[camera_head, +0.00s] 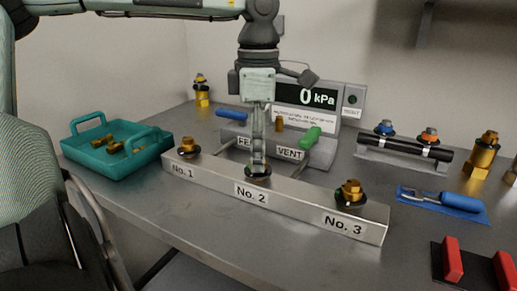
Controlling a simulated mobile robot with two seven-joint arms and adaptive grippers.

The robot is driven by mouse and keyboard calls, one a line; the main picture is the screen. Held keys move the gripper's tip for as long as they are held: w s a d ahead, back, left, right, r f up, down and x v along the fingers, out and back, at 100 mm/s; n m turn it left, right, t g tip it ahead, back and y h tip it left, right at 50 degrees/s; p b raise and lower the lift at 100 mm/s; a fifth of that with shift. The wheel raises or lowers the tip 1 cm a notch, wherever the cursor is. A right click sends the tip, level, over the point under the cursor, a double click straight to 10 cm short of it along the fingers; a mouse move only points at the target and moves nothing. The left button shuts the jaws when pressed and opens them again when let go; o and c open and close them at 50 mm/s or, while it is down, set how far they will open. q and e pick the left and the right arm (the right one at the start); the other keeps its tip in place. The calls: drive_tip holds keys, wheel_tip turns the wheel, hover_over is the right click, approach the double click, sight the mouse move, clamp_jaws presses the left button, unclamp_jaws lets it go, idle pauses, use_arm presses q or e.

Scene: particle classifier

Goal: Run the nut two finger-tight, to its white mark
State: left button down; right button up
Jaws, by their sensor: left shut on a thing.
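The steel bar (300,213) carries three brass fittings at the labels No. 1, No. 2 and No. 3. My left gripper (258,163) points straight down over the No. 2 place. Its fingers are shut on nut two (258,174), which sits low on the bar and is mostly hidden by the fingers. The white mark at nut two cannot be made out. Brass nuts show at No. 1 (188,146) and No. 3 (350,191), each on a dark round base. My right gripper is not in view.
A gauge box (318,97) behind reads 0 kPa. In front of it is a valve block with a blue handle (231,115) and a green VENT handle (310,138). A teal tray (92,162) with brass pieces stands left. A blue-handled tool (455,203) lies right.

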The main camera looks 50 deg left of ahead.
use_arm(q)
drive_tip(key=m, duration=0.3)
drive_tip(key=shift+w+a+r, duration=0.1)
drive_tip(key=shift+r, duration=0.15)
drive_tip(key=shift+m+p, duration=0.3)
drive_tip(key=shift+m, duration=0.6)
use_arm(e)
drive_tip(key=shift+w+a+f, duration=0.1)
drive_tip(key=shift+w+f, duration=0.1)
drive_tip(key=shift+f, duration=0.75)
use_arm(q)
drive_tip(key=c, duration=1.5)
unclamp_jaws()
drive_tip(key=shift+o, duration=1.7)
drive_tip(key=shift+f, duration=0.1)
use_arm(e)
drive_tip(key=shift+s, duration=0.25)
